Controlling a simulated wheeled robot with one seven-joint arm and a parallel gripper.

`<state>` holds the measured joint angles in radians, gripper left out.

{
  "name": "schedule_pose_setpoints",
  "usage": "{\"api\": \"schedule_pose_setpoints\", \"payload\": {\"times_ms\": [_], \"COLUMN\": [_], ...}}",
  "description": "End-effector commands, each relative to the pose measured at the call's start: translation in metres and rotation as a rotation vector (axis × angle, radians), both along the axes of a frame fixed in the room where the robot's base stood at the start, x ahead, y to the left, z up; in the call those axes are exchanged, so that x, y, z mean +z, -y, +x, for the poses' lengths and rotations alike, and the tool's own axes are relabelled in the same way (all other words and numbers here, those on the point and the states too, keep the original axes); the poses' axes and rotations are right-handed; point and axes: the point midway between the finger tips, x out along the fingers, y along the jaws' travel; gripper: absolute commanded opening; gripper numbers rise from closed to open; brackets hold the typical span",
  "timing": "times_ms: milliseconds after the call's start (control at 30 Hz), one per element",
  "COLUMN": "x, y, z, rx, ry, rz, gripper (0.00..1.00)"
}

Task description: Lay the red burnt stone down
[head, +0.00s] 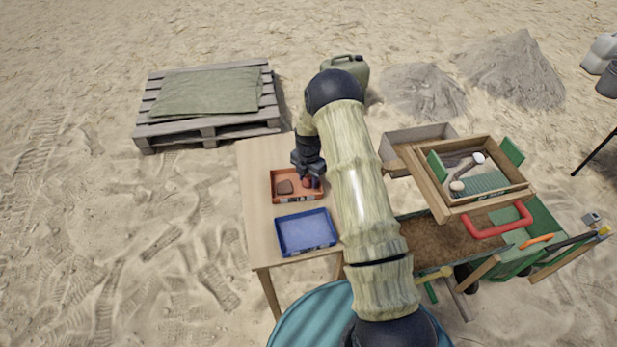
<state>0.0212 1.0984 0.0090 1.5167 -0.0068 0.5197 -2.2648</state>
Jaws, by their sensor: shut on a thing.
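My gripper (309,176) points down over the right part of the orange tray (287,199) on the wooden table. It is shut on the red burnt stone (308,183), which shows only in part beneath the fingers. The stone is at about the height of the tray's inside; I cannot tell whether it touches the tray floor. A dark brown stone (285,187) lies in the left part of the same tray.
An empty-looking blue tray (306,249) stands in front of the orange tray on the table (254,184). A wooden sieve frame (452,211) with several small finds stands to the right, over a soil-filled box (437,245). A pallet with a cloth (208,92) lies behind left.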

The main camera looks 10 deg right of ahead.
Motion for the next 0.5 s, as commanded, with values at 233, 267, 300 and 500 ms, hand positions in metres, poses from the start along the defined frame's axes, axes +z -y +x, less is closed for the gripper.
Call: {"api": "schedule_pose_setpoints", "payload": {"times_ms": [233, 267, 300, 500], "x": [-0.002, -0.002, -0.002, 0.0017], "y": [0.0001, 0.0001, 0.0001, 0.0], "z": [-0.0001, -0.0001, -0.0001, 0.0], "rx": [-0.001, -0.001, -0.001, 0.0], "ry": [0.0, 0.0, 0.0, 0.0], "rz": [0.0, 0.0, 0.0, 0.0], "gripper": [0.49, 0.49, 0.49, 0.49]}}
